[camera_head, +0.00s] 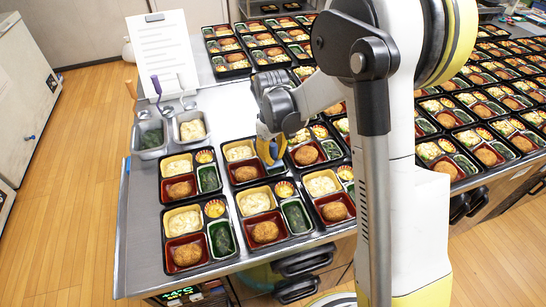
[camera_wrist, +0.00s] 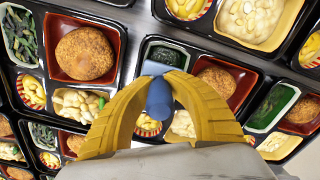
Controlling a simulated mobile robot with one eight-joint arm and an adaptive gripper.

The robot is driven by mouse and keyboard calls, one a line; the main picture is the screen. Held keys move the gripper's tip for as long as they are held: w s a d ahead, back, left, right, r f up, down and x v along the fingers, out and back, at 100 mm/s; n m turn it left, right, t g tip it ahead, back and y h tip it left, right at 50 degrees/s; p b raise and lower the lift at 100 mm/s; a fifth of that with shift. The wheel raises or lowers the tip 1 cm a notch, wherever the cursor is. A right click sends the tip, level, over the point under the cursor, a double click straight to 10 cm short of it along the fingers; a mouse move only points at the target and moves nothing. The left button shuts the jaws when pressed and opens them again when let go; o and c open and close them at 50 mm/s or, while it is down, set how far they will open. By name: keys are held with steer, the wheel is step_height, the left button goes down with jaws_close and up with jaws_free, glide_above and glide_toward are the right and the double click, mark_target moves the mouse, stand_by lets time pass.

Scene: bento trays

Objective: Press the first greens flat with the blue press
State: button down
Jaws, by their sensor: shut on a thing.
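My gripper (camera_head: 268,150) is shut on the blue press, low over the bento trays in the middle row. In the wrist view its yellow fingers (camera_wrist: 158,96) clasp the blue press (camera_wrist: 158,102). The press's lower end lies over the near edge of a compartment of dark greens (camera_wrist: 168,56); I cannot tell whether it touches them. Other greens show at the upper left (camera_wrist: 20,36), leafy, and at the right (camera_wrist: 272,106), smoother. In the head view, greens (camera_head: 209,178) sit in the left middle tray and greens (camera_head: 295,216) in the front centre tray.
Several filled trays stand close around the gripper, including a front left tray (camera_head: 158,239). Two metal tubs, one with greens (camera_head: 135,139) and one with pale salad (camera_head: 177,132), stand at the counter's left. A paper sheet (camera_head: 163,50) stands behind them. The counter's left strip is bare.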

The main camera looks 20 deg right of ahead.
mark_target(273, 145)
stand_by(0.3)
steer(key=shift+r+p, duration=2.7)
steer(key=shift+r, duration=1.35)
